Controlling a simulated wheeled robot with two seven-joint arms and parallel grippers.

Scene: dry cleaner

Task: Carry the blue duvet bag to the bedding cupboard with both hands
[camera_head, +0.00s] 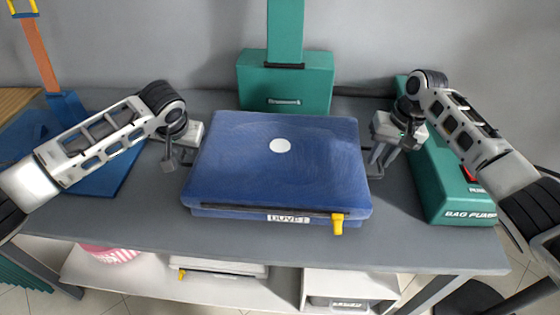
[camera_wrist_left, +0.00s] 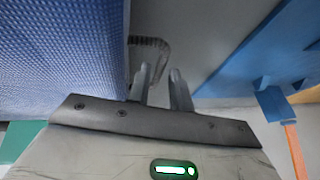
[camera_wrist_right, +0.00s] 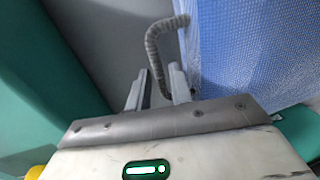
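The blue duvet bag (camera_head: 300,165) lies flat on the grey table (camera_head: 120,225), its zip and name label facing me. It has a grey loop handle on each side. My left gripper (camera_head: 178,158) is at the bag's left side. Its fingers are apart, with the left handle (camera_wrist_left: 152,45) at the gap between them. My right gripper (camera_head: 378,160) is at the right side. Its fingers are also apart, and the right handle (camera_wrist_right: 154,50) runs down between them. I cannot tell whether either handle touches a finger. The bedding cupboard is not recognisable in view.
A green bag pump (camera_head: 455,190) stands right of the bag, close to my right arm. A green block with a post (camera_head: 285,82) stands behind it. A blue stand (camera_head: 105,175) is at the left. A shelf below holds a pink-striped item (camera_head: 110,252).

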